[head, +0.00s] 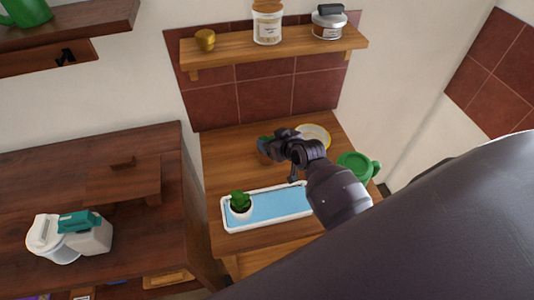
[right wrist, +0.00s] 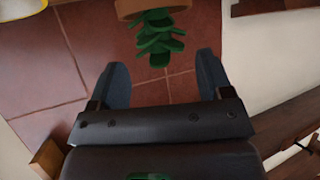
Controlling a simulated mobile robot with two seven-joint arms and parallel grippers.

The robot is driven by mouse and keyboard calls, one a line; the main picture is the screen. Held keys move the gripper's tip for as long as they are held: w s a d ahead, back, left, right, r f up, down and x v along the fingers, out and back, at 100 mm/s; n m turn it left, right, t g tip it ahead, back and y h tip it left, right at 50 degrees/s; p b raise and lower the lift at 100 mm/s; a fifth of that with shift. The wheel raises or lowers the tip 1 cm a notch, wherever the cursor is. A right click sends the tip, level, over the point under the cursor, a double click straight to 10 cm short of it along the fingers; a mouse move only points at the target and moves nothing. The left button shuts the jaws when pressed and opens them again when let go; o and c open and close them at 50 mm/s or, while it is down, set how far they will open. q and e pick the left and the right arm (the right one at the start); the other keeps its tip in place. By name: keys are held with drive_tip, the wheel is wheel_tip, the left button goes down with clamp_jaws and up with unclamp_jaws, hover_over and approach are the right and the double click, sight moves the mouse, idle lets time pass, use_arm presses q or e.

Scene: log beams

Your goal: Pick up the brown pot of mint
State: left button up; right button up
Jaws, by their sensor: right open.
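The brown pot (right wrist: 142,8) of mint shows at the top edge of the right wrist view, partly cut off, with its green leaves (right wrist: 157,38) pointing down in the picture. My right gripper (right wrist: 162,68) is open, its two fingers apart. The leaves lie just ahead of the gap between the fingertips, and nothing is held. In the head view the mint's dark green leaves (head: 264,142) show just left of my right gripper (head: 272,145), which hides much of the pot. My left gripper is not in view.
A pale yellow-rimmed plate (head: 315,133) and a green watering can or mug (head: 355,167) stand nearby. A shelf (head: 225,50) with jars hangs above. A dark cabinet (head: 100,185) stands left.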

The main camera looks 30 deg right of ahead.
sight(264, 138)
drive_tip(key=shift+x, duration=2.55)
drive_tip(key=shift+s+a+f, duration=0.1)
drive_tip(key=shift+c, duration=0.5)
clamp_jaws()
